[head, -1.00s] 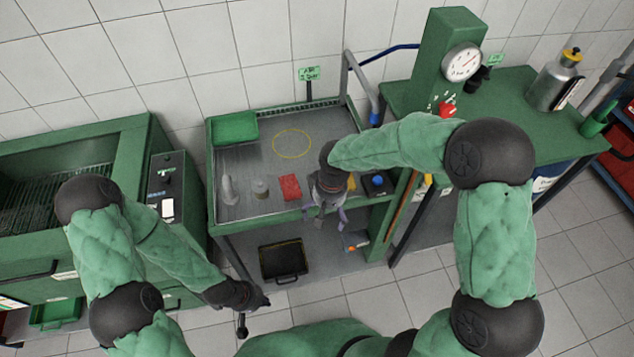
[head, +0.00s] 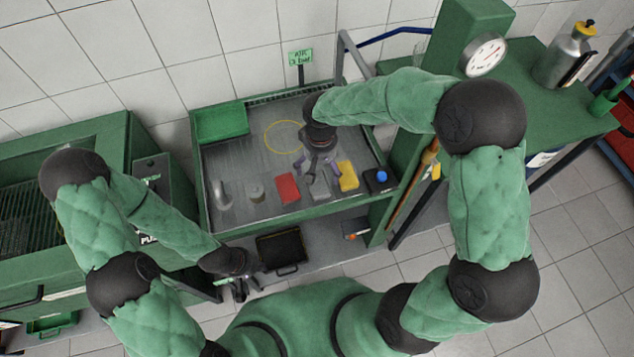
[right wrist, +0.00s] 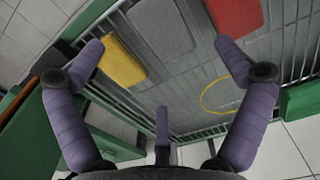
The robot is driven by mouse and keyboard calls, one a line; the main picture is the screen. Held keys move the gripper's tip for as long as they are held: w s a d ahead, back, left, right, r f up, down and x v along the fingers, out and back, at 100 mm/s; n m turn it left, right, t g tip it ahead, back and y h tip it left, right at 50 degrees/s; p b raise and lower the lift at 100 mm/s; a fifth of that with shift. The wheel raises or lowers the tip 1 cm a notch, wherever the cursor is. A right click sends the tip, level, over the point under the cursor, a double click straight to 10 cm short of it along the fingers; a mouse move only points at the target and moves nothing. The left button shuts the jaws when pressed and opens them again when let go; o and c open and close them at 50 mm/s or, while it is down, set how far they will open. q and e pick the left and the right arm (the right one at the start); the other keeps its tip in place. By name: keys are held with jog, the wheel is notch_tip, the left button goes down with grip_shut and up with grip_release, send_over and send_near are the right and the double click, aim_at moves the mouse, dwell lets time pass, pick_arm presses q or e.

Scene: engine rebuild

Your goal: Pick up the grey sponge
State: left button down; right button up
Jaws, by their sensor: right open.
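The grey sponge (head: 320,190) lies on the metal tray top between a red block and a yellow block, partly hidden behind my right gripper (head: 315,168) in the head view. In the right wrist view the grey sponge (right wrist: 160,30) is at the top middle. My right gripper (right wrist: 160,60) is open and empty, its purple fingers spread wide to either side of the sponge's line. It hovers above the tray and does not appear to touch the sponge. My left gripper (head: 241,287) hangs in front of the bench; its jaws are too small and dark to read.
The red block (head: 287,188) and yellow block (head: 347,176) lie close on either side of the sponge. A black box with a blue knob (head: 380,180) is at the tray's right. A green bin (head: 221,122) is at back left. The yellow ring area (head: 283,138) is clear.

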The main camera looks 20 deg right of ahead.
aim_at(321, 182)
jog(key=f, duration=0.3)
jog(key=shift+w+f, duration=0.1)
jog(key=shift+w, duration=0.1)
jog(key=f, duration=0.1)
jog(key=f+b, duration=0.1)
jog(key=f, duration=0.3)
jog(key=shift+s+d+b, duration=0.1)
jog(key=shift+d+b, duration=0.15)
jog(key=shift+b, duration=0.1)
jog(key=c, duration=1)
